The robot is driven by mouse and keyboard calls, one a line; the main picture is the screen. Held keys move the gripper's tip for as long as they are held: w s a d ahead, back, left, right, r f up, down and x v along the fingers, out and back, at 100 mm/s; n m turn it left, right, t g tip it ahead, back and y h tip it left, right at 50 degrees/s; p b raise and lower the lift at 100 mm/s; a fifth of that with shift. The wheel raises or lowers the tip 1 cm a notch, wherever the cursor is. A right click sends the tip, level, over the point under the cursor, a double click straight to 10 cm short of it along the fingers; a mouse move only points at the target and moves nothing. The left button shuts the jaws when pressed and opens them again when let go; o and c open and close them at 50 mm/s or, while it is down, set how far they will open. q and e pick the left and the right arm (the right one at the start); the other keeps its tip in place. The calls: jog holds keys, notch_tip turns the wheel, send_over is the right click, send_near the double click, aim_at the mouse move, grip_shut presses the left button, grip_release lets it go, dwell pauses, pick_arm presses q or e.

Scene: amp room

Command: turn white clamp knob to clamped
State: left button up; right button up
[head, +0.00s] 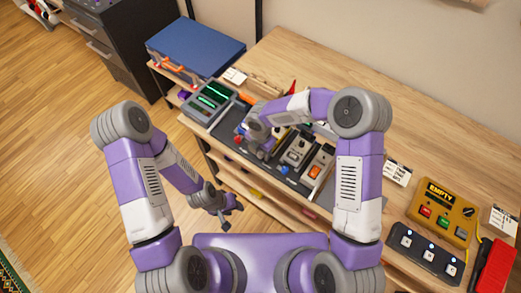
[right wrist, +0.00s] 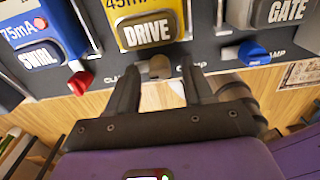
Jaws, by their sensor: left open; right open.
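The white clamp knob (right wrist: 160,66) shows in the right wrist view, on the dark board just below the yellow DRIVE pedal (right wrist: 148,22). My right gripper (right wrist: 158,78) is open, with one finger on each side of the knob; I cannot tell whether they touch it. Part of the clamp label is hidden by the fingers. In the head view my right gripper (head: 262,152) is over the pedalboard and hides the white knob. My left gripper (head: 226,209) is open and empty, low in front of the bench, away from the board.
A red knob (right wrist: 80,82) under the blue SWIRL pedal (right wrist: 38,32) and a blue knob (right wrist: 252,53) under the GATE pedal (right wrist: 285,14) flank the white one. A yellow EMPTY box (head: 441,212) and a black switch box (head: 427,253) stand at right on the bench.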

jog(key=shift+c, duration=0.3)
grip_shut()
jog(key=shift+m, duration=0.3)
jog(key=m+b, duration=0.2)
jog(key=m, duration=0.1)
jog(key=m+b, duration=0.2)
jog(key=m, duration=0.3)
jog(key=shift+m, duration=0.4)
jog(key=m+b, duration=0.1)
jog(key=m, duration=0.3)
jog(key=shift+m+b, duration=0.75)
jog(key=shift+m, duration=1.45)
